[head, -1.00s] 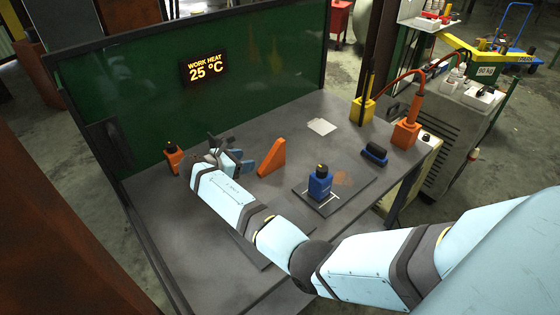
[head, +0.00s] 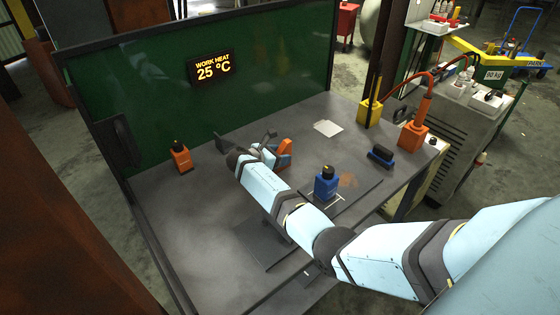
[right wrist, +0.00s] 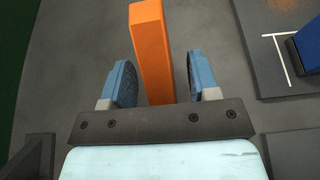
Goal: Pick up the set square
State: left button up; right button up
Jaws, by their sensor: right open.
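The set square (head: 286,147) is an orange wedge-like piece standing on the grey table, partly hidden behind my right gripper in the head view. In the right wrist view the set square (right wrist: 150,45) shows as a long orange bar, its near end between the two blue fingers. My right gripper (right wrist: 163,82) is open, with a visible gap on each side of the bar. In the head view the right gripper (head: 268,153) is low over the table at the set square. My left gripper is not in view.
A blue block with a black top (head: 326,184) stands on a dark plate (head: 355,197) to the right. An orange block with a black knob (head: 180,157) stands at the left. A blue-black piece (head: 380,156) and a white sheet (head: 327,128) lie farther right. A green panel (head: 270,85) closes the back.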

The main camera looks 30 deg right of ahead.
jog(key=shift+d+f, duration=0.1)
jog(key=shift+d, duration=0.15)
grip_shut()
